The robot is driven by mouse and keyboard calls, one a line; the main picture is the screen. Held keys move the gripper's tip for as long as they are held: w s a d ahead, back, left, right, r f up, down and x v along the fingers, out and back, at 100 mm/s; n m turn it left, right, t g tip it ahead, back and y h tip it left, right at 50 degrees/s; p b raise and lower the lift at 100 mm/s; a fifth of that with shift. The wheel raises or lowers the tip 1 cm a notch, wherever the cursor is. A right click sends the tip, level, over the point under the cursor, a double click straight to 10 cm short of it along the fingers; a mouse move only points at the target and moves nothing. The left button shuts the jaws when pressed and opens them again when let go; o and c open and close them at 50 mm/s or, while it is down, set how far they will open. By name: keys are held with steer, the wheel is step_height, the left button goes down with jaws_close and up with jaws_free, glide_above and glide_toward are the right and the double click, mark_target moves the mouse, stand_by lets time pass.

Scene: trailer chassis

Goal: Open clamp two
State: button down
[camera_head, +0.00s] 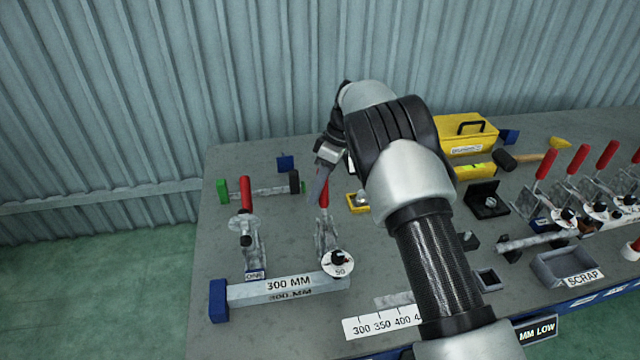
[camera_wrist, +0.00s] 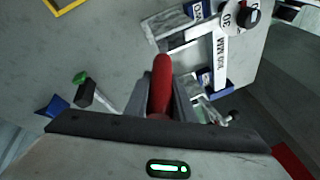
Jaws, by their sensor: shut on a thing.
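My gripper (camera_head: 322,176) is shut on the red handle (camera_head: 324,197) of the second clamp from the left (camera_head: 328,236). The handle stands roughly upright, and my fingers hide part of it. In the wrist view, the red handle (camera_wrist: 161,82) lies between the two fingers of my gripper (camera_wrist: 165,90). The clamp's black knob (camera_head: 337,258) sits over the right end of the 300 MM bar (camera_head: 275,290), by a round "30" or "50" tag. Clamp ONE (camera_head: 250,235) stands to the left with its red handle up.
A green-ended bar tool (camera_head: 265,190) lies behind the clamps. A yellow box (camera_head: 465,135), a mallet (camera_head: 530,155), a SCRAP tray (camera_head: 565,268) and several more red-handled clamps (camera_head: 590,190) stand to the right. A ruler strip (camera_head: 385,320) lies near the front edge.

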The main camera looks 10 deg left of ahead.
steer(key=c, duration=1.5)
jaws_free()
steer(key=v, duration=1.2)
steer(key=shift+p, duration=0.3)
